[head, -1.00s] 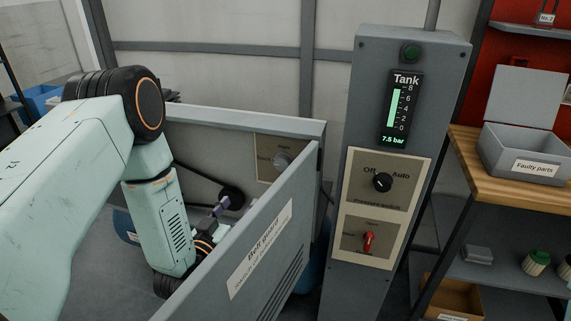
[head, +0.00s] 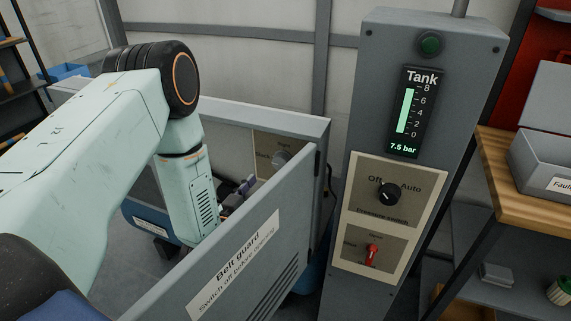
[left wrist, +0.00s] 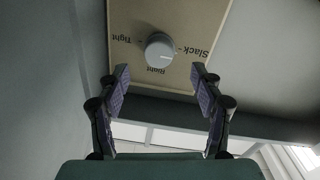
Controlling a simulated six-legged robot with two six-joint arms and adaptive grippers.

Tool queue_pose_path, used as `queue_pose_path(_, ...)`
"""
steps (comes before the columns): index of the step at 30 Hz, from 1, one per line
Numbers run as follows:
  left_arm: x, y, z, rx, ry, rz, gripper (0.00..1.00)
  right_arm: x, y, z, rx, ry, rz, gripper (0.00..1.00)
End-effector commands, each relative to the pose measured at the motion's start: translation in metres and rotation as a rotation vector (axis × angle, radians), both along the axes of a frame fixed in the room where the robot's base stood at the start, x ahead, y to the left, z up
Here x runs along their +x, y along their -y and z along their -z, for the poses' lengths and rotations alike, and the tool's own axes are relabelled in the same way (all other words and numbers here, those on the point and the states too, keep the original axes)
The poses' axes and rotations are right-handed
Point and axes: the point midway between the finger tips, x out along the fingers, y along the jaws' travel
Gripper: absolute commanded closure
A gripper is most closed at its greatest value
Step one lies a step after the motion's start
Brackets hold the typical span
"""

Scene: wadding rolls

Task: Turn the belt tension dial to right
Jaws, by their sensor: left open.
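The belt tension dial (left wrist: 159,52) is a grey round knob on a beige plate (left wrist: 200,20). The plate reads Tight, Right and Slack, upside down in the left wrist view. A pale mark shows on the knob, but I cannot tell surely which label it points to. In the head view the dial (head: 279,158) sits inside the cabinet, behind the open belt guard. My left gripper (left wrist: 159,78) is open and empty, its two fingers either side of the line to the dial, short of it. In the head view the left gripper (head: 243,187) is mostly hidden by the guard.
The belt guard (head: 235,260) stands open close to my left arm. The tank column (head: 400,140) is to its right, with a black pressure switch (head: 388,192) and a red switch (head: 372,252). A wooden shelf (head: 525,175) with a grey bin is at the right.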

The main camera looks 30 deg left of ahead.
Motion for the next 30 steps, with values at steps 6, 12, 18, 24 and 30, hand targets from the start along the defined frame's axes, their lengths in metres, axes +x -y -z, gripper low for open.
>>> queue_pose_path(6,0.007,-0.001,0.0,0.001,0.002,0.002,0.34,-0.001,0.0,0.001,0.0,-0.002,-0.001,0.39)
queue_pose_path(12,0.038,-0.001,0.001,0.002,0.003,0.001,0.34,-0.001,0.0,0.006,0.0,-0.002,0.0,0.39)
queue_pose_path(18,0.063,-0.001,0.001,0.001,0.001,0.001,0.34,-0.001,0.0,0.009,0.0,-0.001,-0.001,0.39)
queue_pose_path(24,0.074,0.0,0.001,-0.001,0.0,0.0,0.34,-0.001,0.0,0.01,0.0,-0.002,-0.001,0.39)
queue_pose_path(30,0.075,0.001,0.0,-0.001,0.0,0.0,0.34,-0.001,0.0,0.01,0.0,-0.002,-0.001,0.39)
